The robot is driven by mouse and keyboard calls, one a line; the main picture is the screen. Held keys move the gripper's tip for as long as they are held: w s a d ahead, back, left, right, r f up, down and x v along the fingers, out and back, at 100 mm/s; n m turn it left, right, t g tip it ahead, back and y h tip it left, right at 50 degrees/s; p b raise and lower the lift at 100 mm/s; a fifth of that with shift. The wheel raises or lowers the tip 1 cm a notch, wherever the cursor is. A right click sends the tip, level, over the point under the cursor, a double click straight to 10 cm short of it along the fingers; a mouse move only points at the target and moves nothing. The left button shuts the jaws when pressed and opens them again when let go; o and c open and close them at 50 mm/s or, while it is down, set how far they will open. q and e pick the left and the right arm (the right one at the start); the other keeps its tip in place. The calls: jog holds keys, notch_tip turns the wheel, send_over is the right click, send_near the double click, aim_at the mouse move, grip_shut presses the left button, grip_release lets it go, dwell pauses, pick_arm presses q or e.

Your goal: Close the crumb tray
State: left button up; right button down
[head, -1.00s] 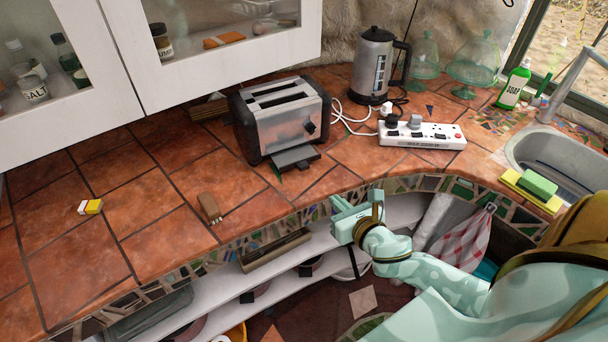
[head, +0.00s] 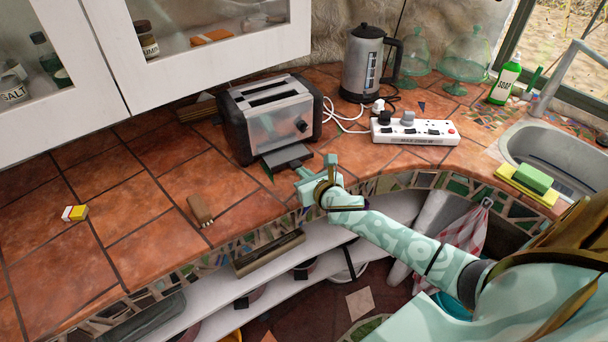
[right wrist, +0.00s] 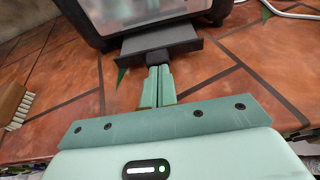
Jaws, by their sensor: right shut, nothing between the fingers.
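The toaster (head: 272,118) stands on the tiled counter, silver with black ends. Its dark crumb tray (head: 287,158) sticks out at the base of the front side. In the right wrist view the tray (right wrist: 180,45) juts from under the toaster (right wrist: 140,12), with a dark tab at its front edge. My right gripper (head: 303,176) is shut and empty, just in front of the tray. In the right wrist view its closed fingertips (right wrist: 158,72) are at the tab; I cannot tell whether they touch it. My left gripper is not in view.
A power strip (head: 415,131) with plugs and a kettle (head: 368,65) are right of the toaster. A brown object (head: 200,209) and a small yellow-and-white box (head: 74,213) lie on the counter. The counter's front edge runs beneath my right arm. White cabinets (head: 200,50) hang above left.

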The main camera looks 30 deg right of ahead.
aim_at(293, 159)
jog(key=shift+w, duration=0.1)
jog(key=w, duration=0.6)
jog(key=shift+d, duration=0.3)
jog(key=shift+r, duration=0.1)
